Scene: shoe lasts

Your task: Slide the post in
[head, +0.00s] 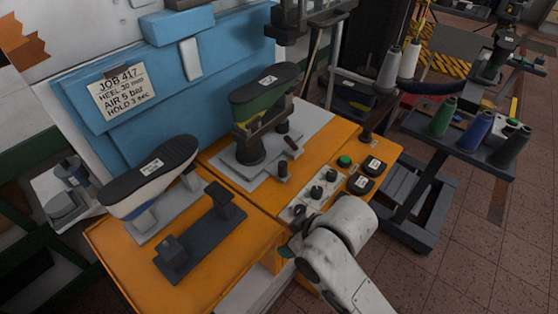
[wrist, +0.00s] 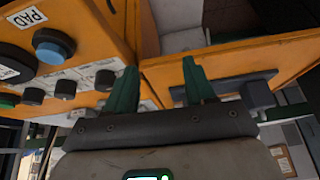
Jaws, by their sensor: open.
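A dark rail fixture (head: 200,238) lies on the front of the orange bench, with an upright block at each end. The far block (head: 219,194) is the taller post; the near block (head: 172,248) is lower. I cannot tell which part slides. In the wrist view a dark bar with a block (wrist: 258,93) shows behind and right of my fingers, likely this fixture. My gripper (wrist: 158,85) is open and empty, its green fingers spread. In the head view my gripper (head: 291,243) is at the bench's front edge, right of the fixture and apart from it, partly hidden by my arm.
A shoe (head: 150,178) on a stand is left of the fixture. A green shoe (head: 264,95) sits on a clamp behind. A control panel (head: 318,190) with knobs and buttons is close to my gripper. A thread rack (head: 470,140) stands right. Bare orange bench surrounds the fixture.

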